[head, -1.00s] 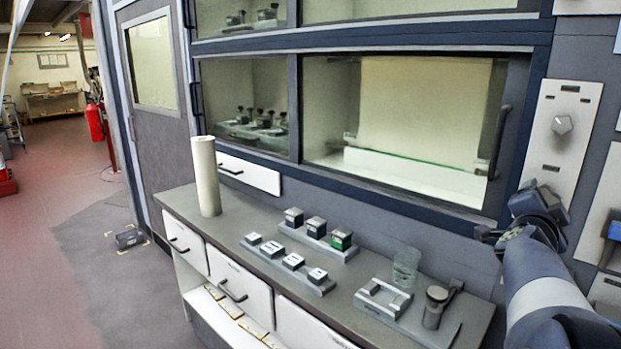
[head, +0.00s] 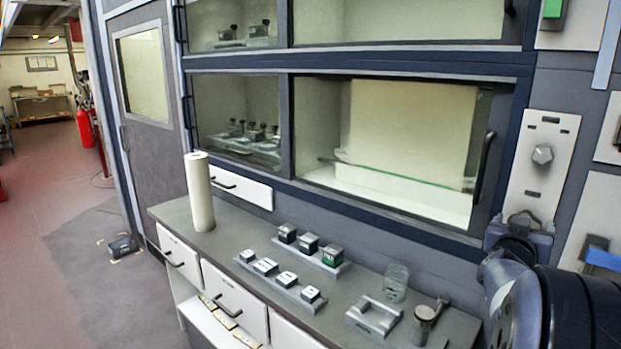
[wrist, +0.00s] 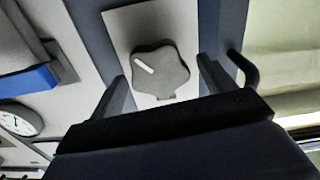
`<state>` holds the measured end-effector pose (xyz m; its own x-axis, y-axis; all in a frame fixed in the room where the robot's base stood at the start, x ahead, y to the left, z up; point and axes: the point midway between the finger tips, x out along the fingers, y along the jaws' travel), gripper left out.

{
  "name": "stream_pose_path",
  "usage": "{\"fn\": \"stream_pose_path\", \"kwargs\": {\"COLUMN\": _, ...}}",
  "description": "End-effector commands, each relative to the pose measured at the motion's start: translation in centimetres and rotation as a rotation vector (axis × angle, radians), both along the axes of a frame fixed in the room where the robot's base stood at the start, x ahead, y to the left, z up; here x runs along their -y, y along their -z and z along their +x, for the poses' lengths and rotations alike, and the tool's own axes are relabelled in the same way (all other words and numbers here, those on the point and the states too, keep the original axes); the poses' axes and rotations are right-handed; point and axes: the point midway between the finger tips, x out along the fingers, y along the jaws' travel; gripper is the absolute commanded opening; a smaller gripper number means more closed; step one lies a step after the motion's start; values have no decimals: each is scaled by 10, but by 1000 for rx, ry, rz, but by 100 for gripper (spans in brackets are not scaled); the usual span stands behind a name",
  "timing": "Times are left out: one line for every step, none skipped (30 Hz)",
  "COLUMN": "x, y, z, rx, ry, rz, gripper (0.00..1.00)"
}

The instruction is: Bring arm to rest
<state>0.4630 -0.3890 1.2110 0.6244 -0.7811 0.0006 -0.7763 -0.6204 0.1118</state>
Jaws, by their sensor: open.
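A grey knob (wrist: 160,72) with a white mark lies beyond the fingers there, on a pale panel. I cannot tell the exact gap between fingers and knob; no contact is visible. My arm fills the lower right corner of the head view.
A cabinet handle (wrist: 243,70) is just right of the fingers in the wrist view. Below the windows, a counter (head: 225,240) holds a white roll (head: 199,192), racks of small blocks (head: 310,257), a glass jar (head: 395,284) and a fixture (head: 373,318). Open floor (head: 75,255) lies left.

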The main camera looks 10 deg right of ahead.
Motion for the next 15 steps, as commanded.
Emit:
{"fn": "stream_pose_path", "kwargs": {"x": 0, "y": -4, "z": 1, "rx": -43, "ry": -1, "rz": -30, "gripper": 78}}
{"fn": "stream_pose_path", "kwargs": {"x": 0, "y": -4, "z": 1, "rx": -68, "ry": -1, "rz": -51, "gripper": 78}}
{"fn": "stream_pose_path", "kwargs": {"x": -1, "y": -3, "z": 1, "rx": -103, "ry": 0, "rz": -77, "gripper": 78}}
{"fn": "stream_pose_path", "kwargs": {"x": -1, "y": -4, "z": 1, "rx": -128, "ry": -2, "rz": -98, "gripper": 78}}
{"fn": "stream_pose_path", "kwargs": {"x": -1, "y": -4, "z": 1, "rx": -153, "ry": -2, "rz": -118, "gripper": 78}}
{"fn": "stream_pose_path", "kwargs": {"x": -1, "y": -3, "z": 1, "rx": -183, "ry": -1, "rz": -143, "gripper": 78}}
{"fn": "stream_pose_path", "kwargs": {"x": -3, "y": -2, "z": 0, "rx": -198, "ry": -2, "rz": -156, "gripper": 78}}
{"fn": "stream_pose_path", "kwargs": {"x": -7, "y": 0, "z": -3, "rx": -191, "ry": -2, "rz": -154, "gripper": 78}}
{"fn": "stream_pose_path", "kwargs": {"x": -11, "y": 1, "z": -6, "rx": -189, "ry": -2, "rz": -152, "gripper": 78}}
{"fn": "stream_pose_path", "kwargs": {"x": -14, "y": 1, "z": -8, "rx": -189, "ry": -2, "rz": -152, "gripper": 78}}
{"fn": "stream_pose_path", "kwargs": {"x": -16, "y": 1, "z": -10, "rx": -188, "ry": -2, "rz": -151, "gripper": 78}}
{"fn": "stream_pose_path", "kwargs": {"x": -19, "y": 1, "z": -12, "rx": -187, "ry": -1, "rz": -151, "gripper": 78}}
{"fn": "stream_pose_path", "kwargs": {"x": -20, "y": 1, "z": -14, "rx": -187, "ry": -1, "rz": -151, "gripper": 78}}
{"fn": "stream_pose_path", "kwargs": {"x": -22, "y": 1, "z": -15, "rx": -188, "ry": -1, "rz": -150, "gripper": 78}}
{"fn": "stream_pose_path", "kwargs": {"x": -23, "y": 1, "z": -17, "rx": -188, "ry": -1, "rz": -150, "gripper": 78}}
